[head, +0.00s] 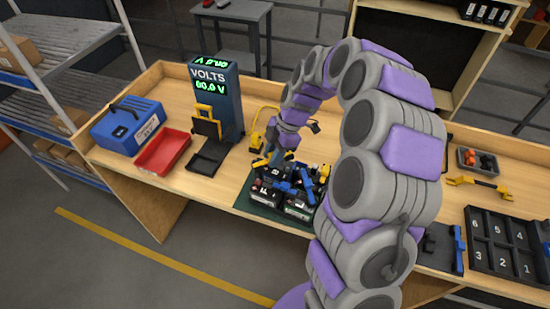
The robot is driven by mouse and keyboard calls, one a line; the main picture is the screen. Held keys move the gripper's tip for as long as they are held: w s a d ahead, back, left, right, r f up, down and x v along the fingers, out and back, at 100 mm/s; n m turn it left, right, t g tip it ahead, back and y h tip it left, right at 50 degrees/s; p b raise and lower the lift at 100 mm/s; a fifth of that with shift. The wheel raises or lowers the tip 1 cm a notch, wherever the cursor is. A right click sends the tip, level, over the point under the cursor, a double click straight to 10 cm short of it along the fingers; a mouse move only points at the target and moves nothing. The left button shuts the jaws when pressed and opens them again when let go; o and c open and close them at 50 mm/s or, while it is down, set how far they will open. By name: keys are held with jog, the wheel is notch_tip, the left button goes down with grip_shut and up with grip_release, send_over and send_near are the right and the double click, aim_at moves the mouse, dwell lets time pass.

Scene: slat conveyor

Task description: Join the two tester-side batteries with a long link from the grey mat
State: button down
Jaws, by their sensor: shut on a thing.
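A cluster of dark batteries (297,207) stands close together on a green mat (243,205) at the middle of the bench. Blue and yellow parts lie on top of them, too small to tell which are links. The tester (229,95) is a blue-grey upright box marked VOLTS, with green digits reading 00.0 V. My gripper (270,160) is low over the back left of the batteries. It is shut on a small part, probably a link, mostly hidden by the fingers and clutter. I cannot tell whether this part touches the batteries. A dark grey mat (440,243) lies partly behind my arm.
A blue case (127,124), a red tray (163,152) and a black stand (209,157) are left of the batteries. At right are a numbered black tray (503,243), a yellow tool (480,185) and a grey bin (479,161). My arm hides the middle right bench.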

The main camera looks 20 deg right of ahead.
notch_tip(320, 180, down, 5)
jog(key=shift+r, duration=0.2)
dwell(0.4)
jog(key=shift+b, duration=0.3)
dwell(0.9)
jog(key=shift+f+b, duration=0.7)
jog(key=shift+f, duration=0.35)
jog(key=c, duration=0.8)
grip_release()
jog(key=shift+d+r, duration=0.1)
